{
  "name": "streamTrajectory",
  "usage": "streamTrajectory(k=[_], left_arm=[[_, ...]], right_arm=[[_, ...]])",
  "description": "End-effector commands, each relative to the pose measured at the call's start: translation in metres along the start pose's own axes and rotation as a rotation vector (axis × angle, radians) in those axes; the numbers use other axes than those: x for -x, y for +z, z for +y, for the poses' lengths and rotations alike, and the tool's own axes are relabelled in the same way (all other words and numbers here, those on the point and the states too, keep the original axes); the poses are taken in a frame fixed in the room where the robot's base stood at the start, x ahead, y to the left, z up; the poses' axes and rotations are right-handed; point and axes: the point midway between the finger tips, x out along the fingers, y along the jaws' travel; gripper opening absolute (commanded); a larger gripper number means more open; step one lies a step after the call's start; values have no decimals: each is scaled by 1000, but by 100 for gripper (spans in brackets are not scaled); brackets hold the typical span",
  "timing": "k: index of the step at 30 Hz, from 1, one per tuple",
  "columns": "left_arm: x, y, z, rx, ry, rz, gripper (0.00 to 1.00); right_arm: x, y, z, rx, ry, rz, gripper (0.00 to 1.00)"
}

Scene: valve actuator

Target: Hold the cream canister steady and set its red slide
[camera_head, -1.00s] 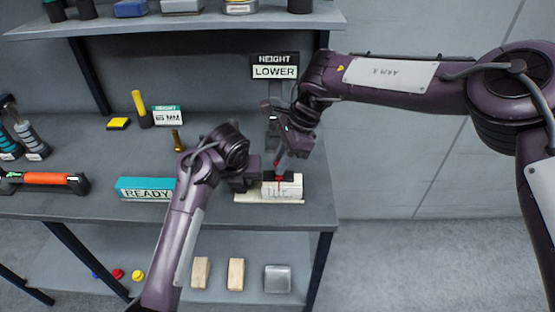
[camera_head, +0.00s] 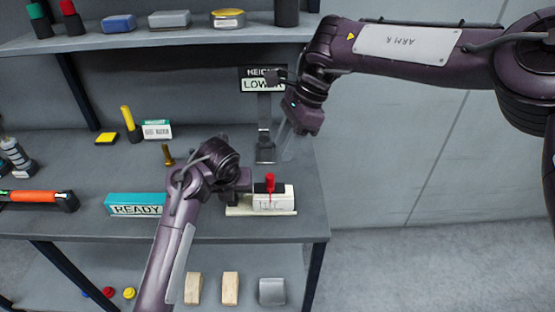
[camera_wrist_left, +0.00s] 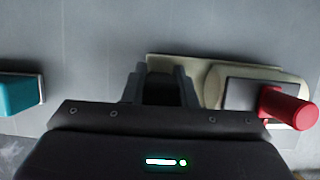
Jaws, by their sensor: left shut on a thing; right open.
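The cream canister (camera_head: 275,203) lies on a cream base plate (camera_head: 236,211) near the front right of the workbench. Its red slide (camera_head: 270,182) stands up from a dark slot on top; the slide shows large in the left wrist view (camera_wrist_left: 288,108). My right gripper (camera_head: 288,150) is open and empty, above and behind the canister, apart from the slide.
A sign reading HEIGHT LOWER (camera_head: 263,80) stands on a post behind the canister. A teal READY block (camera_head: 135,204) is to the left. A brass peg (camera_head: 167,155) stands behind my left arm. The bench right of the canister is clear.

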Motion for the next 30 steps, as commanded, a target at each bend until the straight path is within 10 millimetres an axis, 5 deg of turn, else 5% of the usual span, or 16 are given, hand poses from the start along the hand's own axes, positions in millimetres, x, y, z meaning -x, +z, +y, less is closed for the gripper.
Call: streamTrajectory(k=[6, 19, 20, 21, 25, 30], left_arm=[[-3, -3, 1, 0, 3, 9, 0], [-3, -3, 1, 0, 3, 9, 0], [-3, -3, 1, 0, 3, 9, 28], [-3, -3, 1, 0, 3, 8, 33], [-2, -2, 1, 0, 2, 6, 50], [-1, -1, 0, 0, 1, 3, 51]], right_arm=[[26, 0, 0, 0, -1, 1, 41], [29, 0, 1, 0, 0, 0, 41], [29, 0, 1, 0, 0, 0, 41], [29, 0, 1, 0, 0, 0, 41], [29, 0, 1, 0, 0, 0, 41], [29, 0, 1, 0, 0, 0, 41]])
